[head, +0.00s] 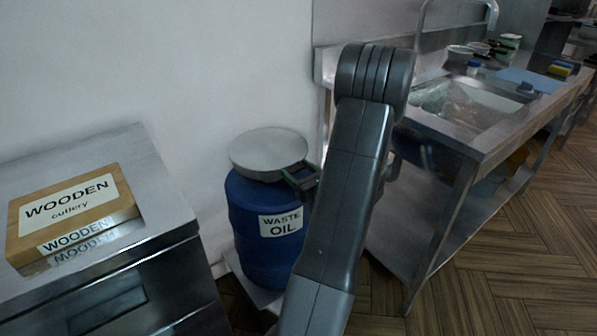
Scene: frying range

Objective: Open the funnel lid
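The funnel lid (268,149) is a round, light grey disc on top of a blue waste oil barrel (262,222). It looks closed and lies roughly flat. The funnel under it is hidden. My gripper (298,180) is dark with a greenish part and is at the lid's front right edge. I cannot tell whether it touches the lid or the gap between its fingers. My arm covers the right side of the barrel.
A steel counter with a wooden cutlery box (72,212) stands at the left. A steel sink table (470,140) with bottles and sponges stands at the right. The white wall is close behind the barrel. Wooden floor (510,270) is clear at the lower right.

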